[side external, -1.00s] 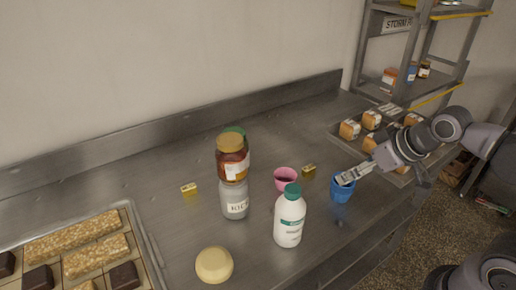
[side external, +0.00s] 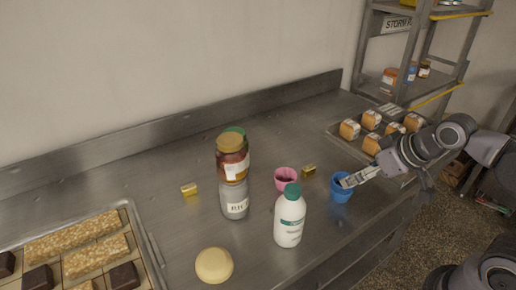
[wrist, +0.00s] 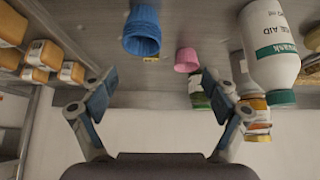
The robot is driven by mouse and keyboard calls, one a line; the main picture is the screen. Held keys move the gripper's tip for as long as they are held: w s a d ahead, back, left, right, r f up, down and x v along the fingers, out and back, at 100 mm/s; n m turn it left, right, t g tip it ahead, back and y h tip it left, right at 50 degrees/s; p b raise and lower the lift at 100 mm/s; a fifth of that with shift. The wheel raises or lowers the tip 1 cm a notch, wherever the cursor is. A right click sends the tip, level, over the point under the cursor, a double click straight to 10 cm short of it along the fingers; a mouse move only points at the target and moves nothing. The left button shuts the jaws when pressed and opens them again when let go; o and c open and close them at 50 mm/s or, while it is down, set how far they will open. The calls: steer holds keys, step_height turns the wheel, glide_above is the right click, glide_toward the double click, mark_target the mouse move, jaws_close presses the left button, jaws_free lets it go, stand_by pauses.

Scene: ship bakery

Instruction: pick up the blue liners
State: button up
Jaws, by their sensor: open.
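The blue liners (side external: 340,194) form a small ribbed cup-shaped stack on the steel counter, near its front edge. In the wrist view the blue liners (wrist: 142,34) are at the top, a little left of centre, beyond my fingertips. My gripper (side external: 348,182) is at the right side of the liners' rim in the side view and overlaps its upper right part. The wrist view shows my gripper (wrist: 160,82) with its fingers wide apart and nothing between them. I cannot tell whether a finger touches the liners.
A pink liner stack (side external: 286,179) stands left of the blue one, and a white green-capped bottle (side external: 289,220) in front. Stacked jars (side external: 233,175) stand farther left. Small gold blocks (side external: 309,168) lie nearby. A tray of bread (side external: 348,150) and a shelf rack (side external: 392,50) are behind right.

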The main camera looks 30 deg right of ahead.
steer(key=shift+c, duration=0.2)
stand_by(0.4)
steer(key=m+g, duration=0.6)
steer(key=m, duration=0.9)
glide_toward(341, 186)
steer(key=shift+w+d+f, duration=0.25)
steer(key=shift+d+f, duration=0.05)
steer(key=shift+d, duration=0.35)
steer(key=m, duration=0.2)
steer(key=w+m+g, duration=0.1)
steer(key=m, duration=0.1)
steer(key=shift+w+d+f, duration=0.1)
steer(key=shift+d+f, duration=0.2)
steer(key=shift+f, duration=2.7)
steer(key=shift+w+f, duration=0.15)
steer(key=shift+f, duration=0.8)
steer(key=shift+w+f, duration=0.15)
steer(key=shift+f, duration=1.55)
